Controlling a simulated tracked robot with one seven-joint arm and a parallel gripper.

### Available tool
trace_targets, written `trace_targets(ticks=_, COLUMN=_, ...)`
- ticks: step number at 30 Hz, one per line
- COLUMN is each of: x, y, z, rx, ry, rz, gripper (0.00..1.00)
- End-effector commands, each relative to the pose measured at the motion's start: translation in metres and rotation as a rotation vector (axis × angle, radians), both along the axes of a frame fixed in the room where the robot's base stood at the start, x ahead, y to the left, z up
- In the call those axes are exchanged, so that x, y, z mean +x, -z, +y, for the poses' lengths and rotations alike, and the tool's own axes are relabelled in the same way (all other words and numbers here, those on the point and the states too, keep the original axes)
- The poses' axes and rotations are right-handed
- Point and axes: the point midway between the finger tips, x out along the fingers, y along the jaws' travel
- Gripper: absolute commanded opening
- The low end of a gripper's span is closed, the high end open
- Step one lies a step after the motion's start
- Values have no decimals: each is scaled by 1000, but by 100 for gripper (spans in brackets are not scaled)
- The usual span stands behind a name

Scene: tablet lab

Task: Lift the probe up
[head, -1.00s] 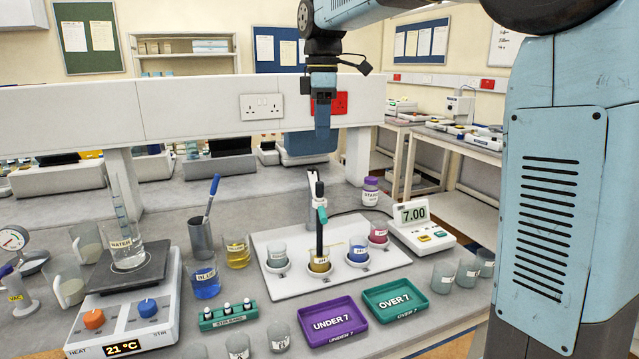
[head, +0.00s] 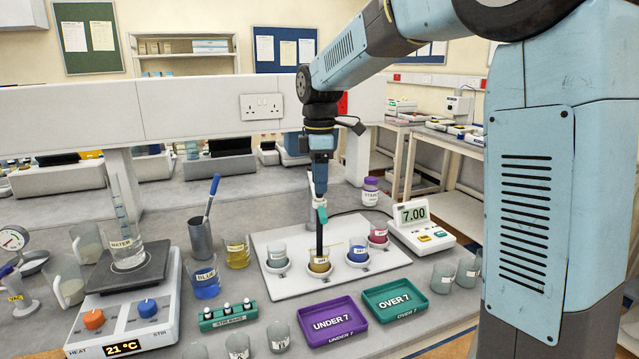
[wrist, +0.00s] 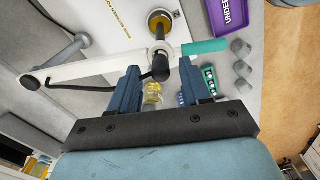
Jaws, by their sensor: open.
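The black probe (head: 319,238) stands upright with its lower end in a beaker of yellow liquid (head: 320,263) on the white board. A stand with a teal part (head: 321,214) is beside its upper part. My gripper (head: 320,192) points down over the top of the probe and hides part of it. In the wrist view my gripper (wrist: 157,80) is open, and the probe's black top (wrist: 161,68) shows between and just beyond the fingertips. I cannot tell whether they touch it. The yellow beaker (wrist: 160,20) shows beyond the probe.
Beakers of grey (head: 277,256), blue (head: 358,252) and pink (head: 378,234) liquid stand on the white board (head: 290,285). A meter (head: 420,225) reading 7.00 is to the right. Purple (head: 334,338) and teal (head: 394,315) trays lie in front. A shelf rail (head: 190,108) runs behind.

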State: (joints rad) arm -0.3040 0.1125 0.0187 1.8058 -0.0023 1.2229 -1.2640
Motion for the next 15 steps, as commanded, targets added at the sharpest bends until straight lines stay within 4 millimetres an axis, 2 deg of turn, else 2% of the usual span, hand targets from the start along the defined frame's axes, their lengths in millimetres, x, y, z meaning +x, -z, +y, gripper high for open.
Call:
trace_targets(ticks=6, x=0, y=13, z=0, rx=0, ry=0, rz=1, gripper=47)
trace_targets(ticks=15, x=0, y=14, z=0, rx=0, ry=0, rz=0, gripper=45)
